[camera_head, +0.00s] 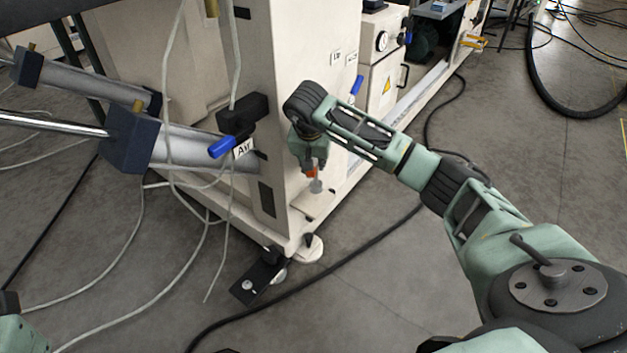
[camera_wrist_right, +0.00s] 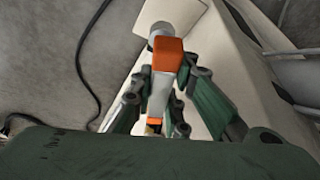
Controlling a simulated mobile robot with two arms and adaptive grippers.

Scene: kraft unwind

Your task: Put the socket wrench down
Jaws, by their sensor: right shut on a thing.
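My right gripper (camera_head: 313,160) is shut on the socket wrench (camera_head: 315,185) beside the corner of the beige machine. The wrench points downward, with orange and grey parts showing below the fingers. In the right wrist view, the fingers (camera_wrist_right: 163,78) close on both sides of the wrench (camera_wrist_right: 168,45). It has an orange and pale body and a round grey end. The grey end appears over a flat beige ledge (camera_wrist_right: 185,10); I cannot tell whether it touches.
The beige machine (camera_head: 277,120) stands close beside the gripper, with a ledge (camera_head: 313,205) low on its side. A blue-handled air valve (camera_head: 235,135) and hanging hoses are at left. A black cable (camera_head: 340,262) crosses the floor. Open grey floor lies at right.

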